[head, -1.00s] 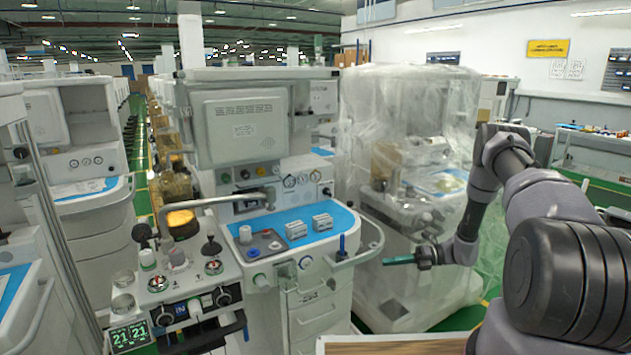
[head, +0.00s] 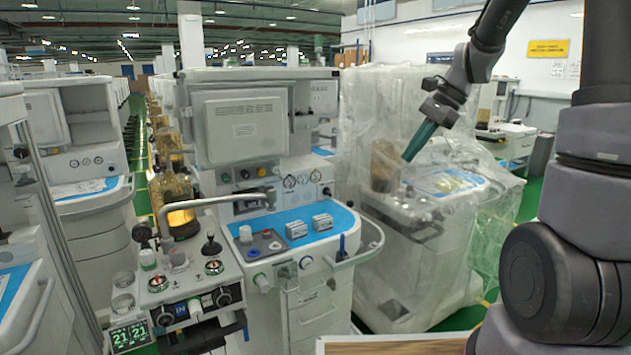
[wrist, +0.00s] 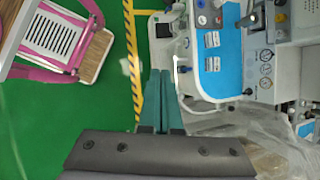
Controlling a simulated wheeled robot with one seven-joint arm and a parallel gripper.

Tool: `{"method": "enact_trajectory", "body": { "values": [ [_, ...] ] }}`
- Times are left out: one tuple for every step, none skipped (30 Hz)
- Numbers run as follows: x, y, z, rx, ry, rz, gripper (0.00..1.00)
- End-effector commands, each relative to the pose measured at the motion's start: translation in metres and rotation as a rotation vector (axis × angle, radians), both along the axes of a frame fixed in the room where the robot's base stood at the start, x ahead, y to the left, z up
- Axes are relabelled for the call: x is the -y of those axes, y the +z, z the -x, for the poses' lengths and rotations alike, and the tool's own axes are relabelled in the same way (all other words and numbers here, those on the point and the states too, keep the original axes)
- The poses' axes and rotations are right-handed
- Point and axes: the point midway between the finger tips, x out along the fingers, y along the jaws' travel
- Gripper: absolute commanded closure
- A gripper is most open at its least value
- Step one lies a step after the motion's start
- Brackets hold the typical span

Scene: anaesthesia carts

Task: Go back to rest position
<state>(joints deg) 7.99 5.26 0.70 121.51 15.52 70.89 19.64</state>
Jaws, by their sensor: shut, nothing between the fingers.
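My gripper (head: 417,142) is at the upper right of the head view, in front of the plastic-wrapped cart. Its teal fingers are shut and empty, and they point down and to the left. In the wrist view the teal fingers (wrist: 160,75) lie side by side over the green floor near a yellow-black stripe. An anaesthesia cart (head: 300,265) with a blue worktop stands in the middle of the head view, left of my gripper and apart from it.
The plastic-wrapped cart (head: 440,245) stands behind my gripper. Another cart (head: 85,215) stands at the left. A wooden surface (head: 400,346) shows at the bottom edge. In the wrist view, a pink-framed item (wrist: 62,38) stands on clear green floor (wrist: 70,125).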

Motion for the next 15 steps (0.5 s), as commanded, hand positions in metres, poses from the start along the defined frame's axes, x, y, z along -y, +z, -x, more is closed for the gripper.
{"method": "enact_trajectory", "body": {
  "values": [
    [-0.001, 0.017, 0.015, 0.072, 0.047, 0.039, 1.00],
    [0.000, 0.024, 0.023, 0.110, 0.076, 0.063, 1.00],
    [0.000, 0.033, 0.034, 0.162, 0.114, 0.095, 1.00],
    [0.001, 0.039, 0.042, 0.200, 0.143, 0.119, 1.00],
    [0.002, 0.045, 0.050, 0.239, 0.169, 0.143, 1.00],
    [0.003, 0.053, 0.061, 0.289, 0.207, 0.177, 1.00],
    [0.004, 0.058, 0.069, 0.328, 0.235, 0.201, 1.00],
    [0.005, 0.063, 0.077, 0.364, 0.263, 0.227, 1.00],
    [0.006, 0.070, 0.088, 0.415, 0.298, 0.262, 1.00],
    [0.007, 0.074, 0.096, 0.451, 0.325, 0.287, 1.00],
    [0.008, 0.078, 0.104, 0.489, 0.352, 0.314, 1.00],
    [0.010, 0.083, 0.114, 0.536, 0.387, 0.348, 1.00],
    [0.011, 0.086, 0.121, 0.571, 0.412, 0.375, 1.00],
    [0.013, 0.089, 0.128, 0.602, 0.433, 0.398, 1.00],
    [0.015, 0.092, 0.137, 0.643, 0.463, 0.430, 1.00]
  ]
}}
